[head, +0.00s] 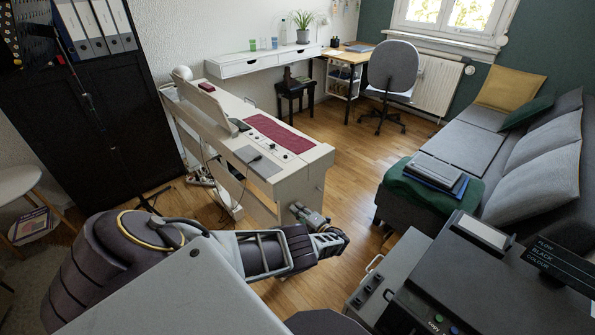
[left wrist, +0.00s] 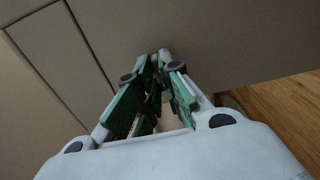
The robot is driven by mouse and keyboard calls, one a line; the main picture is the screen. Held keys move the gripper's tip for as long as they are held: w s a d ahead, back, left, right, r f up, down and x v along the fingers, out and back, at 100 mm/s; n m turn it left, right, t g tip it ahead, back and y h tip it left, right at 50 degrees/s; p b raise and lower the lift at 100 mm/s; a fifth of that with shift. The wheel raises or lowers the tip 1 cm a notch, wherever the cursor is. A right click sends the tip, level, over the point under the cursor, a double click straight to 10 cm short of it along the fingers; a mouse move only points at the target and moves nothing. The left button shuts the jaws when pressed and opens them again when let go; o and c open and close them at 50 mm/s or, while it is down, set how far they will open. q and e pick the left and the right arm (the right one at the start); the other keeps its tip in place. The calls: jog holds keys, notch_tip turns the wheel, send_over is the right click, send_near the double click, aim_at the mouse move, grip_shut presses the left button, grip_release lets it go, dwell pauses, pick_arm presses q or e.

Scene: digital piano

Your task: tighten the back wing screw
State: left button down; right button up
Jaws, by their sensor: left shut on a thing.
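The white digital piano (head: 318,156) stands left of the middle in the head view, with its near end towards me. My left gripper (head: 297,208) is at the lower part of that near end. In the left wrist view, the green-padded fingers of my left gripper (left wrist: 160,58) come together against the piano's pale panel (left wrist: 220,35). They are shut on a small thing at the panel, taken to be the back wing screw. The screw itself is hidden between the fingertips, so its turn cannot be seen. My right gripper is not in view.
A dark red cloth (head: 280,133) lies on the piano. A grey sofa (head: 465,145) with a green pouffe-like cover (head: 410,189) stands right. A black printer (head: 480,285) fills the lower right. Wooden floor (head: 345,185) is free between piano and sofa.

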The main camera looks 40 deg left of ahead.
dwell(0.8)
pick_arm(q)
jog(key=c, duration=1.6)
grip_release()
